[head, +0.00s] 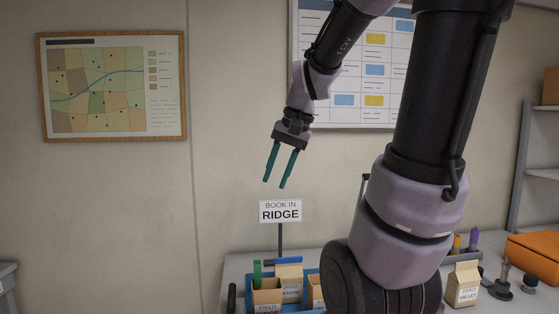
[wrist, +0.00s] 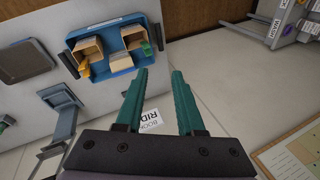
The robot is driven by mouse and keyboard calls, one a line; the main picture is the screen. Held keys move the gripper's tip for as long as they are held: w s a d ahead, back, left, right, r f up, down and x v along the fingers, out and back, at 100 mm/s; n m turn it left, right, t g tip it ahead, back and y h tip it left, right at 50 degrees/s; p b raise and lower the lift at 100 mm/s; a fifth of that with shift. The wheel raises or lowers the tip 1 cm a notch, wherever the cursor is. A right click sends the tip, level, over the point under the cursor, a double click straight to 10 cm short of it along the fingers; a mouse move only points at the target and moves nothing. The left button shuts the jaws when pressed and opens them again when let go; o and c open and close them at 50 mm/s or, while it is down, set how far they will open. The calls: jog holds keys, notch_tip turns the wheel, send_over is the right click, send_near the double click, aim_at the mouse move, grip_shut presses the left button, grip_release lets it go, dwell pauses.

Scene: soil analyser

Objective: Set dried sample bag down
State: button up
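My gripper (head: 275,184) is open and empty, with teal fingers pointing down, high above the counter and the "BOOK IN RIDGE" sign (head: 280,211). The wrist view also shows the gripper (wrist: 159,72) with nothing between its fingers. A cream bag (head: 464,287), its label apparently reading "DRIED VALLEY", stands upright on the counter at right. A blue tray (wrist: 112,21) holds several bags, including one labelled "RIDGE" (head: 267,297) and a pale one behind it (head: 289,281). A third bag (head: 316,291) is partly hidden by my arm.
An orange case (head: 533,256) and dark small items (head: 501,285) stand at the counter's right. A shelf (head: 535,175) is at far right. A framed map (head: 112,86) and a chart (head: 375,110) hang on the wall. My arm hides the middle of the counter.

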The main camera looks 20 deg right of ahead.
jog(key=s+a+r+n+t, duration=0.1)
jog(key=s+r+n+t, duration=0.1)
jog(key=s+r+t, duration=0.2)
jog(key=shift+s+a+r+h, duration=0.2)
jog(key=shift+s+a+h, duration=0.2)
jog(key=shift+s, duration=0.45)
dwell(0.6)
